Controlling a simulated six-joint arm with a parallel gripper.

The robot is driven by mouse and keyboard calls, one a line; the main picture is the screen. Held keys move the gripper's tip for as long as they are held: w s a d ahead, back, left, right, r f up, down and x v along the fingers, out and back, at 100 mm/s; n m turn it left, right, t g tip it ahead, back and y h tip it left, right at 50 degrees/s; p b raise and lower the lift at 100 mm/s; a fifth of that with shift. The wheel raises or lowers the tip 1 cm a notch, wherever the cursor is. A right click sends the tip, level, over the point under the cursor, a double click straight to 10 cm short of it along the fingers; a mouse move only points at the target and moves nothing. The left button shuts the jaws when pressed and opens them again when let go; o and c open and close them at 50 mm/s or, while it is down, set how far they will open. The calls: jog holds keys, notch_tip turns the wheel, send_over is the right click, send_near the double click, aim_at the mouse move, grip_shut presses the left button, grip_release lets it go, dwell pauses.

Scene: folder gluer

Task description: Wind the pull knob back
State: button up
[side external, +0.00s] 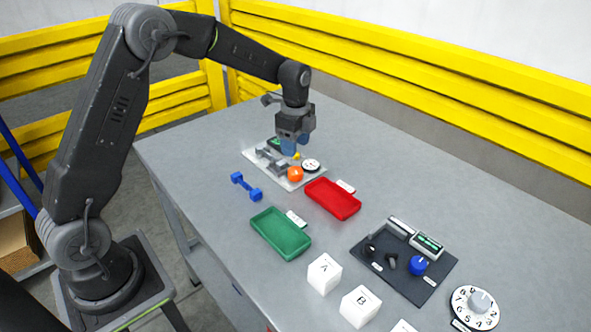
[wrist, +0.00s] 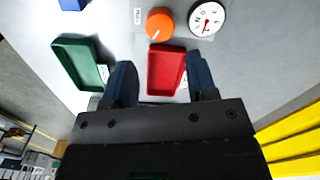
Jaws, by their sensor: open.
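An orange round knob (side external: 295,174) with a pale mark sits on the near edge of a light plate (side external: 288,184); the same orange knob shows at the top of the wrist view (wrist: 160,24). A blue knob (side external: 418,265) stands on a dark panel (side external: 420,290) at the right. The labels are too small to tell which is the pull knob. My gripper (side external: 294,145) is open and empty, above the far part of the plate, apart from both knobs. In the wrist view its fingers (wrist: 160,62) spread either side of the red tray's picture. It hides part of the plate.
A white gauge (side external: 311,165) and grey fittings (side external: 270,160) share the plate. A red tray (side external: 333,200), green tray (side external: 280,235) and blue dumbbell (side external: 246,187) lie nearby. White blocks (side external: 325,273) and a numbered dial (side external: 475,306) stand in front. The table's far right is clear.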

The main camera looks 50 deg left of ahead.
aim_at(295, 170)
notch_tip(295, 170, down, 9)
jog(key=shift+r, duration=0.1)
jog(key=shift+c, duration=0.3)
jog(key=c, duration=0.6)
jog(key=shift+n, duration=1.6)
jog(key=o, duration=0.7)
jog(key=shift+c, duration=0.2)
jog(key=shift+r, duration=0.15)
notch_tip(295, 170, up, 14)
jog(key=shift+f, duration=0.2)
